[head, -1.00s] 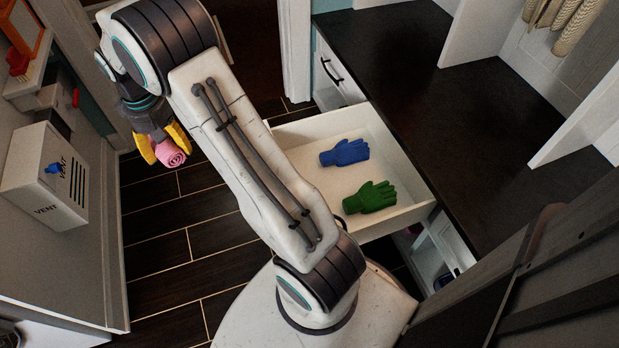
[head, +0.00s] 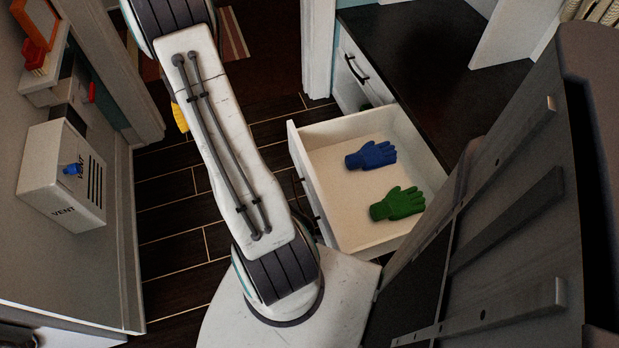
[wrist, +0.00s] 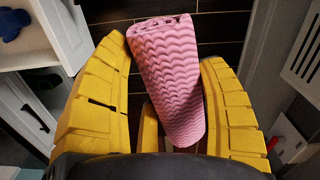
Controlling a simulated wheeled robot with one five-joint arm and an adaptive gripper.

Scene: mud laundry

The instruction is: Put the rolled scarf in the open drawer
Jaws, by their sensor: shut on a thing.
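The rolled scarf (wrist: 172,75) is pink with a wavy texture. In the wrist view it sits between the yellow fingers of my gripper (wrist: 165,95), which is shut on it. In the head view my arm hides the scarf and most of the gripper; only one yellow finger (head: 181,117) shows, over the floor left of the drawer. The open drawer (head: 330,224) is white, pulled out below the dark counter. A blue glove (head: 371,155) and a green glove (head: 397,203) lie in it. The drawer's corner also shows at the upper left of the wrist view (wrist: 55,47).
A white vent box (head: 48,182) sticks out from the left wall. A dark counter (head: 410,60) runs behind the drawer. A tall grey slatted panel (head: 500,220) stands close on the right. The drawer's left front part is bare. Dark floor lies between wall and drawer.

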